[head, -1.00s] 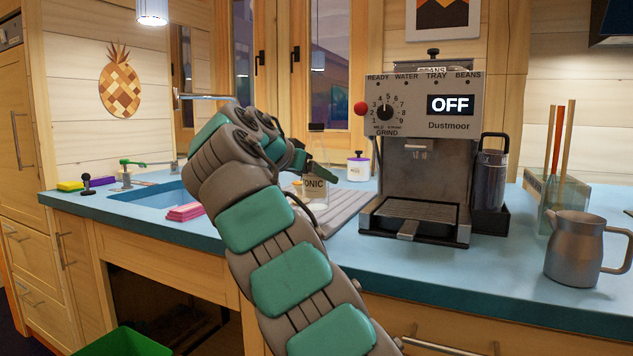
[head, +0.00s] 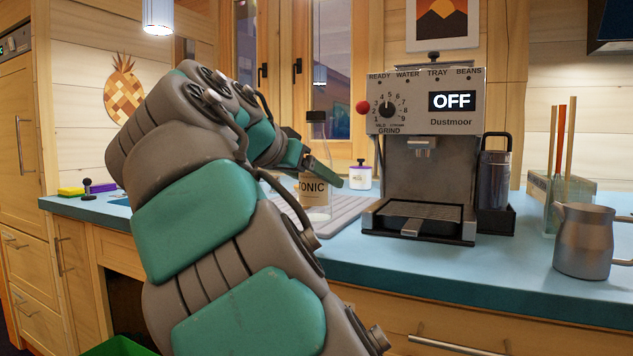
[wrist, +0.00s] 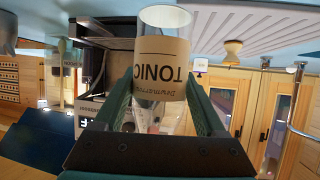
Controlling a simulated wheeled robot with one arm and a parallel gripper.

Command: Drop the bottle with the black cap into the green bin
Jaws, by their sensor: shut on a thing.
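The clear tonic bottle (head: 316,165) with a black cap stands upright near the drying mat in the head view. In the wrist view, the bottle (wrist: 161,70) is upside down in the picture, its TONIC label between the two fingers. My gripper (wrist: 157,105) is shut on it. I cannot tell whether the bottle's base touches the counter.
A coffee machine (head: 424,150) stands right of the bottle. A metal pitcher (head: 584,240) stands at the right. The blue counter (head: 450,270) is clear in front. My arm hides much of the sink area.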

